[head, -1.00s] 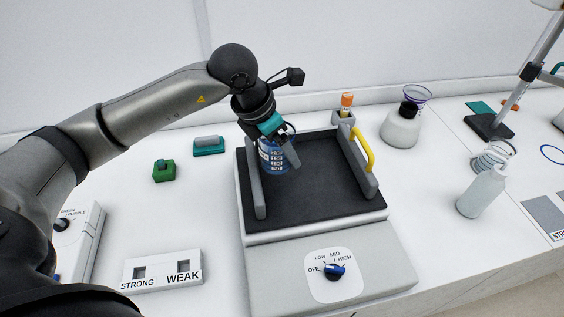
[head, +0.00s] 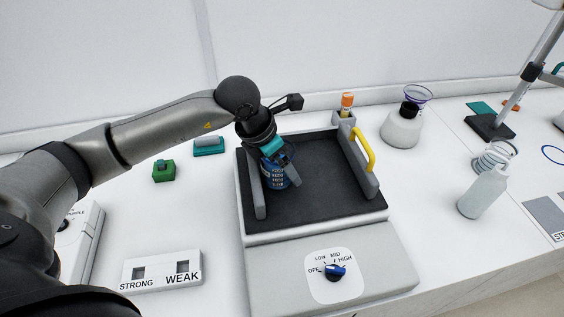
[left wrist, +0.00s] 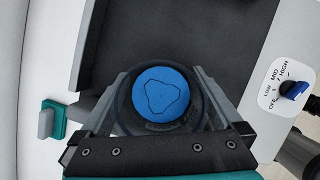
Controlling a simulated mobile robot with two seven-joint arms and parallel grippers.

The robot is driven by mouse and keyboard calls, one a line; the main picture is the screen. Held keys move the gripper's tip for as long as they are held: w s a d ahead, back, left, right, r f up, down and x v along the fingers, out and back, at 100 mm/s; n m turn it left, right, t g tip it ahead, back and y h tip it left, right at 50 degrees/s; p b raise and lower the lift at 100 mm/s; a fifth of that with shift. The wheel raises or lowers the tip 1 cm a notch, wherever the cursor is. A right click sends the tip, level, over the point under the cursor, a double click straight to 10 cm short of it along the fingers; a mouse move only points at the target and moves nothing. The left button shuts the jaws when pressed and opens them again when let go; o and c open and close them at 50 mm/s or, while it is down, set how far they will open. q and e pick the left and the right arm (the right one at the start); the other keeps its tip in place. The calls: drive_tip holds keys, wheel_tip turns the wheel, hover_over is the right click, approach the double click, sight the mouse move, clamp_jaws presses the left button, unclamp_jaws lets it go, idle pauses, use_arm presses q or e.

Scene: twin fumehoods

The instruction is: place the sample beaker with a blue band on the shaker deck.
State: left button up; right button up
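The sample beaker (head: 278,178), with blue contents and a blue band with white markings, is upright at the left part of the shaker deck (head: 320,205). My left gripper (head: 279,168) is shut on it from above, a finger on each side. The left wrist view shows the beaker (left wrist: 162,95) from above, between the fingertips of my left gripper (left wrist: 163,88). I cannot tell whether its base touches the dark deck. The gripper hides its upper part in the head view. My right gripper is not in view.
Grey side bars (head: 258,190) flank the deck, with a yellow handle (head: 363,148) at right. The shaker's knob (head: 335,271) is in front. A flask (head: 400,128) and a wash bottle (head: 482,192) stand to the right. The deck's middle and right are clear.

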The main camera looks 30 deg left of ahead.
use_arm(q)
drive_tip(key=v, duration=1.2)
drive_tip(key=shift+r, duration=0.15)
